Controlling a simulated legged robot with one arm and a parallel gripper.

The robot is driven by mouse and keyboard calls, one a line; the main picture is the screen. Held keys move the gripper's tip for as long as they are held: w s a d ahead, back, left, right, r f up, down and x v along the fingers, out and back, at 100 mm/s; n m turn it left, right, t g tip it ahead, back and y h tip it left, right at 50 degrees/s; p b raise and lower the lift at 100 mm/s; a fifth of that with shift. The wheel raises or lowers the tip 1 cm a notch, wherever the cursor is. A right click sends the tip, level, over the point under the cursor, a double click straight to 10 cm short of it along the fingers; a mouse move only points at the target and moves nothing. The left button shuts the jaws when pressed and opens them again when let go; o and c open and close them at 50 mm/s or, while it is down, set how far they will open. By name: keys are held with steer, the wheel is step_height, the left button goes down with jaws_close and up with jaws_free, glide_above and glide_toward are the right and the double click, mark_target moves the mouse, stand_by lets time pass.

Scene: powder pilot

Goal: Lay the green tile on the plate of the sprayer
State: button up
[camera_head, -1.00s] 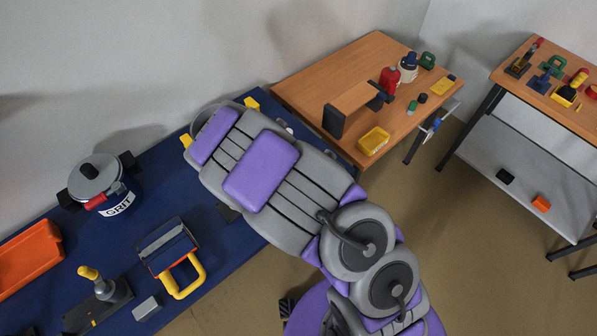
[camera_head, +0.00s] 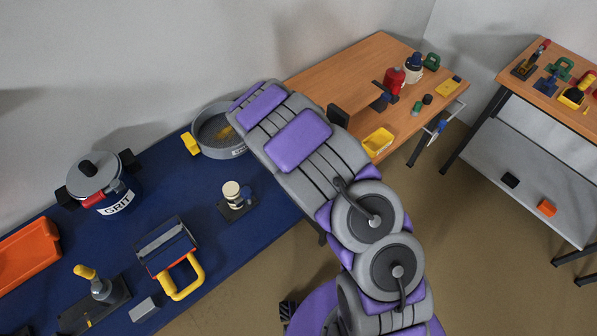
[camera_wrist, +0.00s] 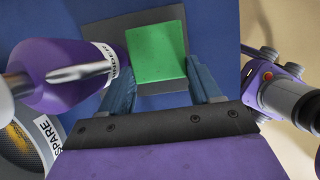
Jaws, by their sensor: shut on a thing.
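In the wrist view my gripper (camera_wrist: 160,66) is shut on the green tile (camera_wrist: 157,48). The tile is held by its edges between the two blue-grey fingers. Below it lies a dark grey square plate (camera_wrist: 104,34) on the blue bench top. I cannot tell whether tile and plate touch. A purple cylinder (camera_wrist: 60,82) with a white label ending in "NDER" and a metal rod lies just left, close to the plate; it may be part of the sprayer. In the head view my arm hides the gripper, tile and plate.
A grey round pan (camera_head: 208,133) marked "SPARE" stands on the blue bench (camera_head: 195,185), near the gripper's left in the wrist view (camera_wrist: 18,135). A cream-topped piece (camera_head: 233,193), a GRIT pot (camera_head: 105,185) and a yellow-handled tool (camera_head: 172,255) stand farther left. A wooden table (camera_head: 345,65) is behind.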

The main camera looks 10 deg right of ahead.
step_height(320, 180, down, 3)
steer(key=shift+f+b, duration=0.1)
steer(key=shift+b, duration=0.35)
steer(key=o, duration=0.8)
steer(key=shift+o, duration=0.2)
steer(key=shift+r, duration=0.25)
